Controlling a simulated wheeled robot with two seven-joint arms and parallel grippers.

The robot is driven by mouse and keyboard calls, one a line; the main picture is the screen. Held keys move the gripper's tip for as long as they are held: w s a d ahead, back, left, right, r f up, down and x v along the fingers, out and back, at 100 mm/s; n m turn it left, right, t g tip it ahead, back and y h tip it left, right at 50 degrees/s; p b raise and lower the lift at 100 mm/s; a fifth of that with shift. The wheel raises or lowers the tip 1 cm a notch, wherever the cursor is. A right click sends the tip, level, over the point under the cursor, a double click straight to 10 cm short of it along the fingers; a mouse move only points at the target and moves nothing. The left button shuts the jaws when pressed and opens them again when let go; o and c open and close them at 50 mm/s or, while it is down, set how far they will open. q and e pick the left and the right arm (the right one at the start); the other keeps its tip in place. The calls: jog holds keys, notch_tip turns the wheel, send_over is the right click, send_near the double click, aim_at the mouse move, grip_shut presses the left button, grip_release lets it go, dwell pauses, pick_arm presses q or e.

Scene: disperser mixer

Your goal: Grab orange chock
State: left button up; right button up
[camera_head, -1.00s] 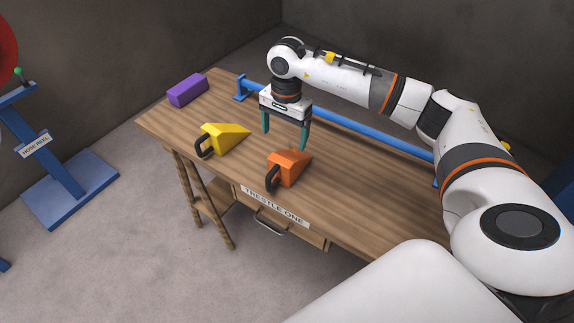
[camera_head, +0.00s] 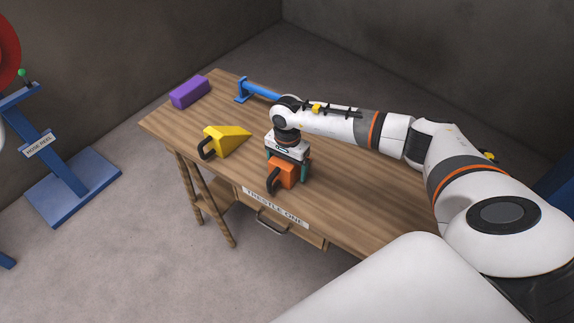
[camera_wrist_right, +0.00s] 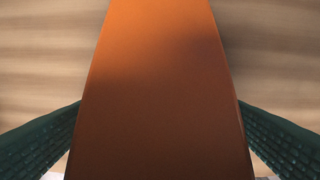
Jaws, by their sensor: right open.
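The orange chock (camera_head: 283,173) is a wedge with a dark handle, on the wooden trestle table near its front edge. My right gripper (camera_head: 287,170) is right over it, pointing down, with one green finger on each side of the chock. In the right wrist view the orange chock (camera_wrist_right: 160,95) fills the middle, between the two green fingers of my right gripper (camera_wrist_right: 160,140). The fingers are open. In that view each fingertip is close to the chock's side; I cannot tell whether they touch it. My left gripper is not in view.
A yellow chock (camera_head: 227,139) with a dark handle lies left of the orange one on the table (camera_head: 350,195). A purple block (camera_head: 189,91) lies at the far left corner. A blue stand (camera_head: 68,175) is left of the table.

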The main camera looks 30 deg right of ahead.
jog(key=c, duration=1.4)
